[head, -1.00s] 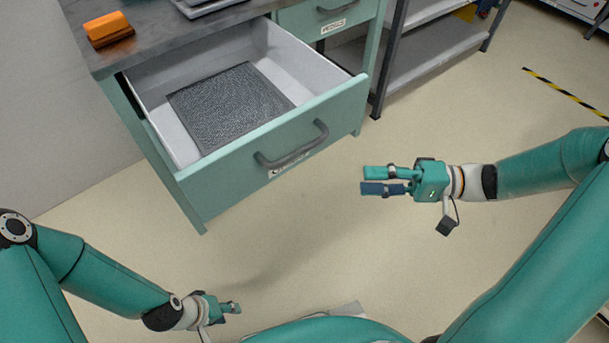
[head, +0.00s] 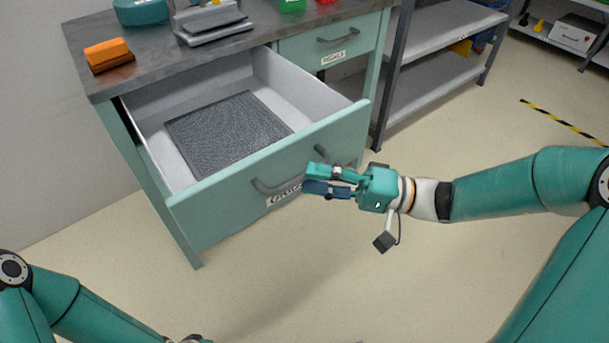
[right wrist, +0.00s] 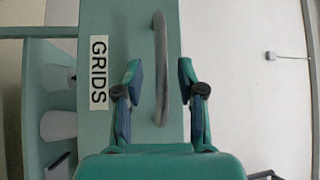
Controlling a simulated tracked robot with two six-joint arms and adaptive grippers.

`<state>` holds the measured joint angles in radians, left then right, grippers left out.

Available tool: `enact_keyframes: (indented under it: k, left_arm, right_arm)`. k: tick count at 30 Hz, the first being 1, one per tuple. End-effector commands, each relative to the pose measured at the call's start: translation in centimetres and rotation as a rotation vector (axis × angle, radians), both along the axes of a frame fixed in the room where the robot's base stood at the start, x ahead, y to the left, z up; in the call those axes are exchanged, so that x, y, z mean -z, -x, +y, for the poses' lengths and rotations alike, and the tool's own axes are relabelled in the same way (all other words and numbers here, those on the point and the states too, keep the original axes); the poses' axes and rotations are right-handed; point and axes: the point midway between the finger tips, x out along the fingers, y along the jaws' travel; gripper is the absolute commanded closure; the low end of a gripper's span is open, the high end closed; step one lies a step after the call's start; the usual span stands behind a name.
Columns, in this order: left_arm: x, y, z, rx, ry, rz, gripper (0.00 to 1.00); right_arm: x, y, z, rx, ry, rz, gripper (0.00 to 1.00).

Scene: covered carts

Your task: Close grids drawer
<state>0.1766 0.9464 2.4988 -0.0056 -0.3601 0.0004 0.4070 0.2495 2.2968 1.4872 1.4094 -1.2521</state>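The grids drawer (head: 225,205) is pulled well open from the green cabinet; its front also shows in the right wrist view (right wrist: 183,30). A dark mesh grid (head: 225,135) lies flat inside. The drawer's grey bar handle (head: 268,188) is partly hidden behind my right gripper (head: 311,179). In the right wrist view the handle (right wrist: 160,60) stands between the spread fingertips of that gripper (right wrist: 159,75), with gaps on both sides. The GRIDS label (right wrist: 99,72) is beside the handle. Of my left gripper, only a sliver shows at the bottom edge of the head view.
The cabinet's worktop (head: 160,55) carries an orange block (head: 108,54), a grey device (head: 210,25) and other items. A shut drawer marked PEDALS (head: 300,48) is at the upper right. Metal shelves (head: 440,65) stand right of the cabinet. The floor in front is clear.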

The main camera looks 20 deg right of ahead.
Motion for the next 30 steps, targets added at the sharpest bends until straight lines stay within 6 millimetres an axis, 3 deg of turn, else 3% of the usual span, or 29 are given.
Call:
enact_keyframes:
  k: [6,18,25,30]
  left_arm:
    - [0.3,0.0,0.0,0.000,0.000,0.000,0.61]
    - [0.3,0.0,0.0,0.000,0.000,0.000,0.61]
    - [0.3,0.0,0.0,0.000,0.000,0.000,0.61]
    - [0.4,0.0,0.0,0.000,0.000,0.000,0.61]
  right_arm:
    - [-0.3,-1.1,2.4,-0.001,-0.001,0.000,0.61]
    - [-0.4,-1.3,2.9,0.001,0.000,0.001,0.61]
    - [-0.4,-1.3,2.9,0.001,0.000,0.001,0.99]
    - [-0.3,-1.3,2.9,0.001,0.001,0.003,1.00]
